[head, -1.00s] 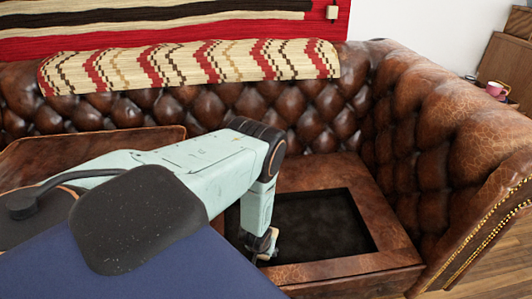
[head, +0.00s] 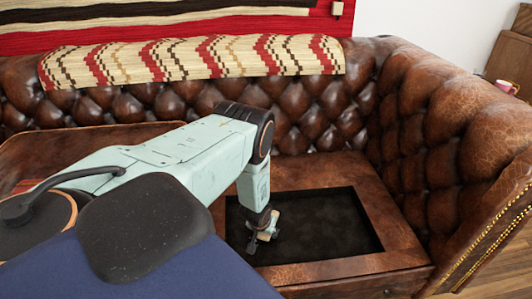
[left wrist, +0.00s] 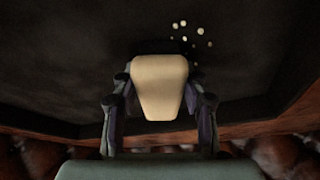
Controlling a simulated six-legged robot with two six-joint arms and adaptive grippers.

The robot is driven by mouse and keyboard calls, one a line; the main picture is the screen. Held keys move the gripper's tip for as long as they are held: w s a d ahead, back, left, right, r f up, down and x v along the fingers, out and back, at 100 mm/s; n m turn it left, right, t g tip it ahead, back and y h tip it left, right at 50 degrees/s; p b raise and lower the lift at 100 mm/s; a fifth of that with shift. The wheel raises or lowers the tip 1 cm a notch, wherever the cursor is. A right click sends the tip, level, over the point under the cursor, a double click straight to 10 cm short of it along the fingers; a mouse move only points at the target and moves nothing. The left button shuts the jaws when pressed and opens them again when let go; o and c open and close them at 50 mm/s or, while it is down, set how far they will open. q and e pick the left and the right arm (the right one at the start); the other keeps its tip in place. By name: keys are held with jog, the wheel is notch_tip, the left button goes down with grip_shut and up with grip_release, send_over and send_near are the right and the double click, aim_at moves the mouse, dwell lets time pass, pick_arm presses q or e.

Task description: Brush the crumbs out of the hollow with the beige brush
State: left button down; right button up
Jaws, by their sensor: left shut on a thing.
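The hollow (head: 325,225) is a dark rectangular recess in the brown leather seat. My left gripper (head: 263,228) is over its left part, pointing down. In the left wrist view the gripper (left wrist: 160,104) is shut on the beige brush (left wrist: 162,80), with a finger on each side of it. Several small pale crumbs (left wrist: 200,30) lie on the dark floor just beyond the brush's far end, mostly to its right. Whether the brush touches the floor cannot be told. The crumbs cannot be made out in the head view. My right gripper is not in view.
The brown seat frame (head: 390,225) borders the hollow. The tufted sofa back (head: 300,115) rises behind it and the thick armrest (head: 450,130) stands at the right. A patterned woven throw (head: 190,60) lies over the back. The hollow's right part is clear.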

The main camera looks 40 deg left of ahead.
aim_at(262, 244)
pick_arm(q)
jog(key=shift+s+a+f, duration=0.1)
jog(key=shift+s+a, duration=0.5)
jog(key=shift+s, duration=0.05)
jog(key=shift+s+d+p, duration=0.6)
jog(key=shift+d+p, duration=0.15)
jog(key=shift+p, duration=0.1)
jog(key=shift+s+d+f+p, duration=0.2)
jog(key=shift+s+d+p, duration=0.25)
jog(key=shift+s+d, duration=0.3)
